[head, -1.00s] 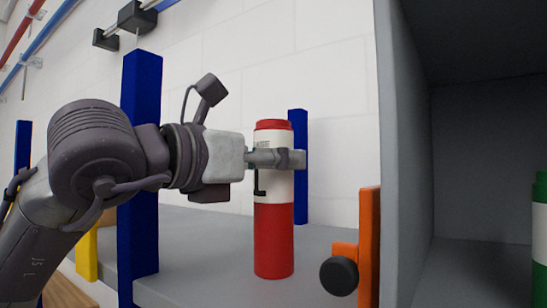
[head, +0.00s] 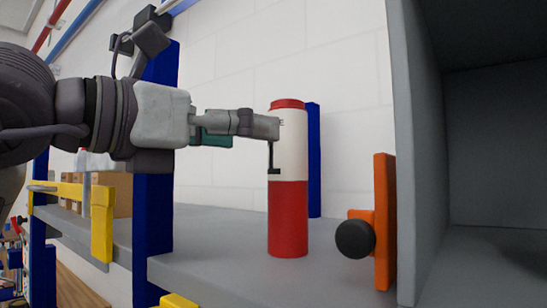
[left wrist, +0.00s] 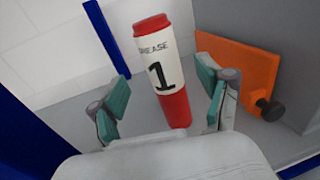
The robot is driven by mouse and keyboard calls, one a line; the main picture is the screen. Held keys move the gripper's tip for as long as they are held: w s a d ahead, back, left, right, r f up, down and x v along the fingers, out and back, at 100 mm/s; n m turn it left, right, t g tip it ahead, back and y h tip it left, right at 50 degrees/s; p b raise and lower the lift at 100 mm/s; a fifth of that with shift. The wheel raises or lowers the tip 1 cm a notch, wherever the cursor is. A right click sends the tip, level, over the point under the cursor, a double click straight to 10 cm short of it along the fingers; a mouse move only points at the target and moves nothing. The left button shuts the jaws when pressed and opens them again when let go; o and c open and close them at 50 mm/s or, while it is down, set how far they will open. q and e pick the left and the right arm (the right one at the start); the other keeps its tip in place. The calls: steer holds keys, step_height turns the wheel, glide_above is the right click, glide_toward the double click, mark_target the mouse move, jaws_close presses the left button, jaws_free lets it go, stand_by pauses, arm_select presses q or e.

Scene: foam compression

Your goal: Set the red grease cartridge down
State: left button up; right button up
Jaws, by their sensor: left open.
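The red grease cartridge (head: 288,220), with a white label band and a red cap, stands upright on the grey shelf (head: 220,262) in the head view. In the left wrist view the cartridge (left wrist: 172,105) shows the word "GREASE" and a black 1. My left gripper (head: 262,128) is open beside the cartridge's upper half, at its left. In the left wrist view its green-padded fingers (left wrist: 163,93) are spread wide to either side of the cartridge and appear clear of it. My right gripper is not in view.
An orange bracket with a black knob (head: 355,238) stands right of the cartridge, in front of a grey cabinet (head: 425,150). Blue posts (head: 314,160) rise behind the cartridge and at left. A yellow rail piece (head: 102,222) and cardboard boxes are further left.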

arm_select(q)
steer(key=b+v, duration=0.1)
steer(key=v, duration=0.3)
stand_by(0.6)
